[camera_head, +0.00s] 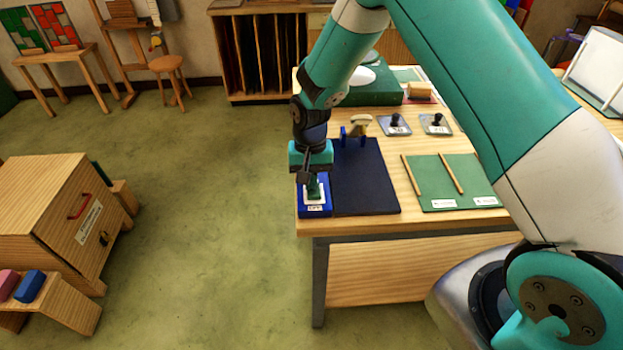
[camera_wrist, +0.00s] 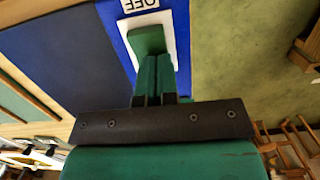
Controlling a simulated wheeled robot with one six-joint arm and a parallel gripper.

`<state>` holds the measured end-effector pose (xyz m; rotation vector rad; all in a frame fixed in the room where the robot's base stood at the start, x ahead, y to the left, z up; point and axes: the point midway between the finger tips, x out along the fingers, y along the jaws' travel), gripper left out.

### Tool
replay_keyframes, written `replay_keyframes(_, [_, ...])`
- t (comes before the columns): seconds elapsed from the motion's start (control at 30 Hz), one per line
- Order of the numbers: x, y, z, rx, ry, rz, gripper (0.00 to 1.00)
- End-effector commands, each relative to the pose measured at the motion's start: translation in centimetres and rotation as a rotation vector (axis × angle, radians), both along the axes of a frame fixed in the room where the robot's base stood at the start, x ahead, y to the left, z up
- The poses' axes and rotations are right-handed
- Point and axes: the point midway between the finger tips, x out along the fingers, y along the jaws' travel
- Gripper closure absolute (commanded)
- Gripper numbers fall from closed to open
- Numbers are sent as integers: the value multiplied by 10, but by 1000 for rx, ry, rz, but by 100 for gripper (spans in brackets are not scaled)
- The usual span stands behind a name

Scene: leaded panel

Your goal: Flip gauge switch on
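The gauge switch is a blue base (camera_head: 315,208) with a white plate at the left front corner of the table. In the wrist view its blue base (camera_wrist: 114,32) carries a label reading OFF (camera_wrist: 138,5). A green lever (camera_wrist: 149,40) stands on the white plate; it also shows in the head view (camera_head: 314,187). My gripper (camera_head: 309,176) points down just over the switch. In the wrist view the fingers (camera_wrist: 158,76) are close together, right by the lever. They hide its lower part, and I see nothing held between them.
A dark blue mat (camera_head: 365,180) lies right of the switch, with a blue stand and a pale piece behind it. A green mat (camera_head: 445,172) with wooden strips lies farther right. Two small grey plates with black knobs (camera_head: 396,122) stand behind. Left of the table is open floor.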

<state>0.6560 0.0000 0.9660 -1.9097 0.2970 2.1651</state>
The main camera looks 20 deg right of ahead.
Motion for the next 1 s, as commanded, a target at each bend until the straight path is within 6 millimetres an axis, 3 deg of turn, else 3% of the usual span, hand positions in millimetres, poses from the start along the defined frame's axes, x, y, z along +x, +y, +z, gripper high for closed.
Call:
replay_keyframes(0.03, [-3,-2,-9,-7,3,-1,100])
replay_keyframes(0.1, [-3,-2,-10,-7,1,-1,100])
replay_keyframes(1.0, [-23,8,-6,-4,15,8,100])
